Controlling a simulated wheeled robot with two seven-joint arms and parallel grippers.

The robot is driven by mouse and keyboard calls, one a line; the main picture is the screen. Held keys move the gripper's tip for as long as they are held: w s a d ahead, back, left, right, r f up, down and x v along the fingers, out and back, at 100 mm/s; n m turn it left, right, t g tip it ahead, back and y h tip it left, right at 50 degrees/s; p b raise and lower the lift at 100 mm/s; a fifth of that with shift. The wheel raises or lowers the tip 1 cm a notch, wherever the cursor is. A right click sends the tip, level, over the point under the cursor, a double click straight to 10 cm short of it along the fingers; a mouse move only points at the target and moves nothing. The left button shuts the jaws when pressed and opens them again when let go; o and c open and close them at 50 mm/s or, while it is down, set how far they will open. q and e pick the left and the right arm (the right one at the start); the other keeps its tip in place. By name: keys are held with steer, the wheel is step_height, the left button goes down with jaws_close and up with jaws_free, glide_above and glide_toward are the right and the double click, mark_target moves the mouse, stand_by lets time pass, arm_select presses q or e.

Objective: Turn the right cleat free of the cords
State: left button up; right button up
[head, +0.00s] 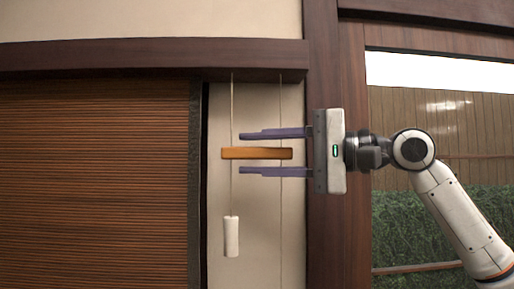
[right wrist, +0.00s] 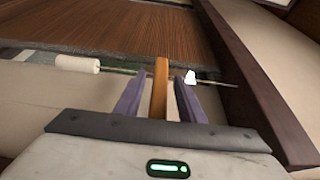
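The cleat (head: 256,153) is an orange-brown bar that lies horizontally on the pale wall strip. It crosses the left cord (head: 232,105) and the right cord (head: 281,215), which hang vertically. A white cylindrical pull (head: 231,237) hangs on the left cord. My right gripper (head: 241,153) comes in from the right, with one purple finger above the cleat and one below. In the right wrist view the cleat (right wrist: 160,88) stands between the fingers with a gap on each side. The gripper is open. My left gripper is out of view.
A brown slatted blind (head: 95,180) fills the left side. A dark wooden beam (head: 150,58) runs above, and a dark post (head: 338,240) stands right of the pale strip. A window with a fence and hedge (head: 405,232) lies further right.

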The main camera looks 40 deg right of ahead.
steer(key=shift+w, duration=0.1)
jaws_close()
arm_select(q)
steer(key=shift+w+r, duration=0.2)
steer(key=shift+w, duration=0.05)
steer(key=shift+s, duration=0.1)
arm_select(e)
steer(key=shift+r, duration=0.1)
steer(key=shift+a+r+n+g+h+p, duration=0.1)
steer(key=shift+n+g+h+p, duration=0.3)
steer(key=shift+g+h, duration=0.6)
steer(key=n+g+h, duration=0.1)
steer(key=g+h, duration=0.2)
steer(key=shift+n+g+h, duration=0.3)
steer(key=n+g+h, duration=0.1)
steer(key=g+h, duration=0.2)
steer(key=h, duration=0.1)
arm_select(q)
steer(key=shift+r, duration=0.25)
arm_select(e)
steer(key=shift+n+g+h, duration=0.5)
steer(key=shift+g+h, duration=0.5)
steer(key=shift+h, duration=0.6)
steer(key=shift+f, duration=0.2)
